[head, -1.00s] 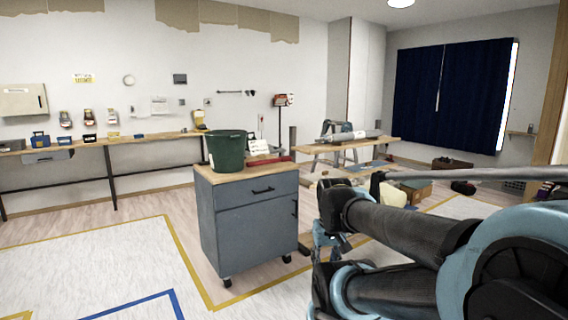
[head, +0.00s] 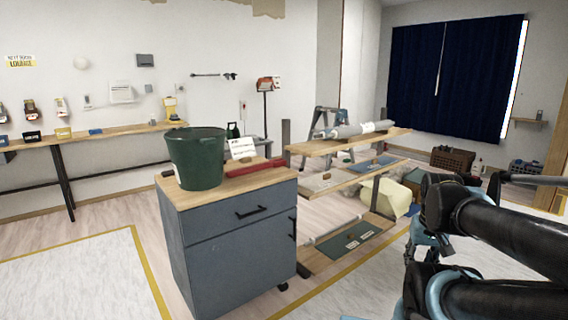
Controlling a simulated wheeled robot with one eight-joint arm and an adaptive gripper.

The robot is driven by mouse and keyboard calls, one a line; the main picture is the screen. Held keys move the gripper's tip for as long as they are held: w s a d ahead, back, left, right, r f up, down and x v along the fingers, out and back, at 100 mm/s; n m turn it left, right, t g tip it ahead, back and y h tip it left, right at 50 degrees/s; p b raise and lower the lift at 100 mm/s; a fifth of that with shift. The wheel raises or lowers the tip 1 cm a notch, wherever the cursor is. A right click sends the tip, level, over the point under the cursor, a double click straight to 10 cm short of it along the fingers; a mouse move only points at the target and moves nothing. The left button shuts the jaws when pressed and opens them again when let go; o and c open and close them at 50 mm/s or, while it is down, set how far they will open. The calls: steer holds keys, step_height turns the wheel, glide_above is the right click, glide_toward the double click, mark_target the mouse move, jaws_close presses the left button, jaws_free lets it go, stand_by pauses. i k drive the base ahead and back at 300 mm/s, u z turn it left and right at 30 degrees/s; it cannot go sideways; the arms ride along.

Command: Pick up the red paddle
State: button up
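A long red item (head: 258,167), which looks like the red paddle, lies flat on the wooden top of the grey wheeled cabinet (head: 233,232). It is to the right of the dark green bucket (head: 197,160), close to a small white card (head: 242,148). Its left end is partly hidden behind the bucket. My arm is folded at the right edge of the view, well apart from the cabinet top. My gripper (head: 424,245) seems to be among the blue and black parts at the arm's end. Its fingers are not clear enough to judge.
A wooden shelf table (head: 350,145) holding rolls stands behind and right of the cabinet. A long wall bench (head: 110,138) with small items runs along the left. Pale floor with yellow tape is open to the left of the cabinet.

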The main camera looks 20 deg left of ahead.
mark_target(276, 162)
steer(key=u, duration=0.3)
steer(key=i, duration=1.2)
steer(key=u, duration=0.75)
steer(key=i, duration=0.3)
steer(key=u, duration=0.15)
